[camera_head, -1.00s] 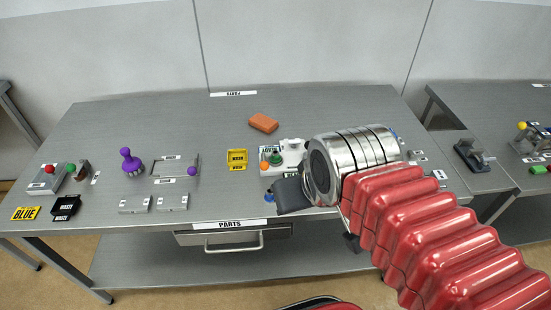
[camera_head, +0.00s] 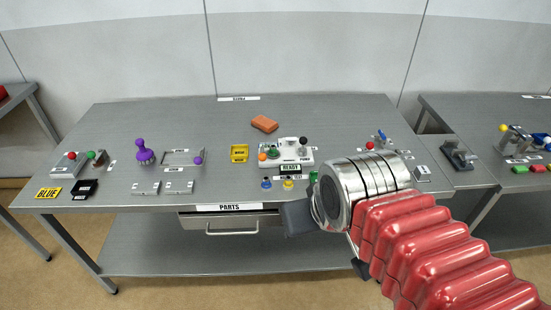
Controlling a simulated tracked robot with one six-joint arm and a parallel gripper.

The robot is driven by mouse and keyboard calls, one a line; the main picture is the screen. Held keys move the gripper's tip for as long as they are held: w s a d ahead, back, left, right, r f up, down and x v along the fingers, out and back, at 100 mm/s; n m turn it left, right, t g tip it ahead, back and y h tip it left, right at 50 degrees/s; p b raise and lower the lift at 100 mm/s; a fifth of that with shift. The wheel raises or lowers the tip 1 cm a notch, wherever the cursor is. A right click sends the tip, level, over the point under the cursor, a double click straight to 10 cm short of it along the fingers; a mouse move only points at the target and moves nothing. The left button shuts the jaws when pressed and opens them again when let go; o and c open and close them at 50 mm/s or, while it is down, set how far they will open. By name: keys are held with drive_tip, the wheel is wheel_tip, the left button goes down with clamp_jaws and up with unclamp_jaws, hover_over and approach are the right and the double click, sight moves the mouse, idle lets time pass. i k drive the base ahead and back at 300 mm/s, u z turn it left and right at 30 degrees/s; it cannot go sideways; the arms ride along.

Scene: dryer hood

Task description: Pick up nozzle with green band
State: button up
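Three small nozzle-like parts stand in a row near the front edge of the table. One has blue (camera_head: 266,183), one has yellow (camera_head: 288,184), and one has green (camera_head: 313,177). The green one stands at the right end and is partly hidden by my arm's silver wrist. My gripper (camera_head: 297,218) shows as a dark grey block at the table's front edge, just in front of and below the green part. The wrist hides much of it, so its fingers and any gap between them cannot be made out.
A white device (camera_head: 300,153) with knobs and a READY sign (camera_head: 290,170) stands behind the nozzles. The drawer (camera_head: 232,223) marked PARTS is below the front edge.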

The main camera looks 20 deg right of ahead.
sight(273, 152)
drive_tip(key=u, duration=1.05)
drive_tip(key=i, duration=0.45)
drive_tip(key=z, duration=0.3)
